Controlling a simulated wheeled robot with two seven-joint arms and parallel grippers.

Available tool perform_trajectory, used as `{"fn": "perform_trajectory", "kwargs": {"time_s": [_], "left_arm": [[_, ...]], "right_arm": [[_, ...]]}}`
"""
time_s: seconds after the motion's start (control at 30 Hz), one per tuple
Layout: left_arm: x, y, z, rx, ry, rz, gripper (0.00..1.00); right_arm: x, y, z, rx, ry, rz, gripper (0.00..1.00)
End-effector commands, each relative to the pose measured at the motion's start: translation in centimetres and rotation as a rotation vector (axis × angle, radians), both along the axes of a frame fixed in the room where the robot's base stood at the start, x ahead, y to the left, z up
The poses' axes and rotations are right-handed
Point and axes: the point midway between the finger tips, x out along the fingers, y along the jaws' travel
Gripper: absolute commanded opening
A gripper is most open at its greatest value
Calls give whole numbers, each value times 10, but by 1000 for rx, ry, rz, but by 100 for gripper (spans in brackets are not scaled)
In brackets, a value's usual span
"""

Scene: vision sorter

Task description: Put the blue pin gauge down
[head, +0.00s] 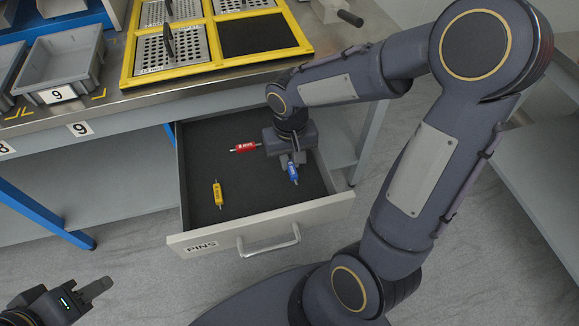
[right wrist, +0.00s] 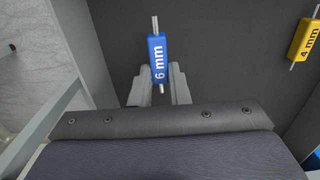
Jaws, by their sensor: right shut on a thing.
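The blue pin gauge (head: 293,173), marked 6 mm in the right wrist view (right wrist: 158,58), is between the fingers of my right gripper (head: 288,162). That gripper is shut on it, inside the open PINS drawer (head: 213,239). I cannot tell whether the gauge touches the drawer's dark floor. A red pin gauge (head: 245,147) lies in the drawer to the left of the gripper. A yellow pin gauge (head: 218,194), marked 4 mm in the right wrist view (right wrist: 306,40), lies nearer the drawer's front left. My left gripper (head: 97,289) is outside the drawer at the lower left; its opening is unclear.
The workbench (head: 150,97) above the drawer carries a yellow-framed rack (head: 122,80) with perforated plates and a grey bin (head: 62,68) labelled 9. The drawer floor between the yellow gauge and the right gripper is clear. A blue bench leg (head: 45,217) stands at the left.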

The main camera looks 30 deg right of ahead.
Motion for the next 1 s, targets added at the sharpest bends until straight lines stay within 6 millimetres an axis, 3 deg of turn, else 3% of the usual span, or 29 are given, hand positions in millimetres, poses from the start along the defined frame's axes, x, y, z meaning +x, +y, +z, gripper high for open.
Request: {"fn": "perform_trajectory", "kwargs": {"time_s": [0.03, 0.13, 0.53, 0.57, 0.7, 1.0], "left_arm": [[0, 0, -8, 0, 0, 0, 36], [0, 0, -13, 0, 0, 0, 36], [0, 0, -16, 0, 0, 0, 36], [0, 0, -14, 0, 0, 0, 36], [0, 0, -14, 0, 0, 0, 36], [0, 0, -12, 0, 0, 0, 36]], "right_arm": [[-1, 1, -15, 0, 6, 3, 0], [-1, 2, -27, 0, 5, 2, 0], [0, 2, -31, 0, 2, 2, 0], [0, 2, -29, 1, 1, 2, 19], [0, 2, -29, 0, 2, 2, 37], [0, 2, -26, 0, 1, 2, 37]]}}
